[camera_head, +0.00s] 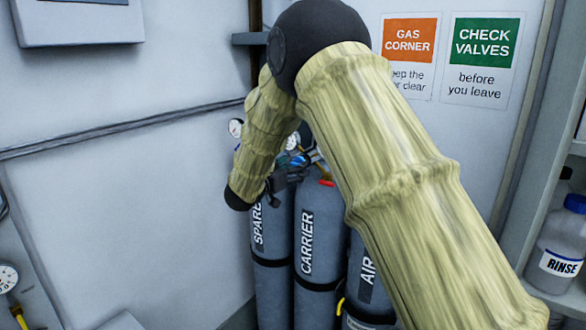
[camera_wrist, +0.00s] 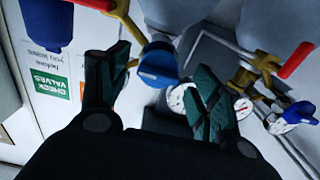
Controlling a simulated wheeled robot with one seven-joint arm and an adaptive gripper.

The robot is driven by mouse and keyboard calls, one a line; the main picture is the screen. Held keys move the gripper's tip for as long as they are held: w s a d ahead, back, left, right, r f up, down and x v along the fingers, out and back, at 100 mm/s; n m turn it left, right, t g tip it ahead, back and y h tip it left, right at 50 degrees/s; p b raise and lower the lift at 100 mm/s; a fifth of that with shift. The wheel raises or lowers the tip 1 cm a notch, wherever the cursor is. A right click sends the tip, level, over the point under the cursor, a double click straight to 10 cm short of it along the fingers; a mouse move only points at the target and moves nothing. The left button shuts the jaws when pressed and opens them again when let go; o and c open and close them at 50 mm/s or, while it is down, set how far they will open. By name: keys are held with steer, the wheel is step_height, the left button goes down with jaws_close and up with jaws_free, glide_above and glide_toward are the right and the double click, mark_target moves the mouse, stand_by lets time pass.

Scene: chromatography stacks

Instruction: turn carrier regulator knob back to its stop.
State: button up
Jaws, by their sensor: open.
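The carrier cylinder (camera_head: 312,255) stands in the middle of the stack, between the spare and air cylinders. In the wrist view a blue knob (camera_wrist: 158,65) on a brass fitting lies between my fingers, with a white gauge (camera_wrist: 177,98) beside it; by its middle place it looks like the carrier regulator knob. My gripper (camera_wrist: 164,62) is open, one dark green-padded finger on each side of the knob, with gaps showing. Whether a fingertip touches it I cannot tell. In the head view my arm hides most of the carrier regulator.
The spare cylinder (camera_head: 269,240) and air cylinder (camera_head: 366,285) stand close on either side. Other blue knobs are near my fingers, at the wrist view's upper left (camera_wrist: 47,22) and right (camera_wrist: 298,112). A red handle (camera_wrist: 296,60) sticks out there. A shelf with a rinse bottle (camera_head: 560,245) is at right.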

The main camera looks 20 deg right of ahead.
steer(key=v, duration=1.2)
steer(key=s+d+f+n+t+y+b, duration=0.1)
steer(key=s+d+f+n+y, duration=0.15)
steer(key=f, duration=1.05)
steer(key=s+d+f+n+y+b, duration=0.1)
steer(key=d+f+n+y+b, duration=0.15)
steer(key=f, duration=1.05)
steer(key=s+f+n+g+y+b, duration=0.1)
steer(key=s+f+n+y, duration=0.1)
steer(key=s+f, duration=0.6)
steer(key=s+f+n+g+y+b, duration=0.15)
steer(key=s+f, duration=0.35)
steer(key=f, duration=0.7)
steer(key=s+d+f+g+y+b, duration=0.1)
steer(key=s+f+g+y, duration=0.1)
steer(key=s+f, duration=0.65)
steer(key=s+f+g+y, duration=0.25)
steer(key=s+f, duration=0.25)
steer(key=s, duration=0.6)
steer(key=s+f+g+b, duration=0.1)
steer(key=s+f+g, duration=0.1)
steer(key=s, duration=0.7)
steer(key=s+f+n+g+y, duration=0.1)
steer(key=s+f+g, duration=0.1)
steer(key=s, duration=0.8)
steer(key=shift+s+f+g+b, duration=0.2)
steer(key=shift+f+g+b, duration=0.15)
steer(key=shift+g, duration=0.15)
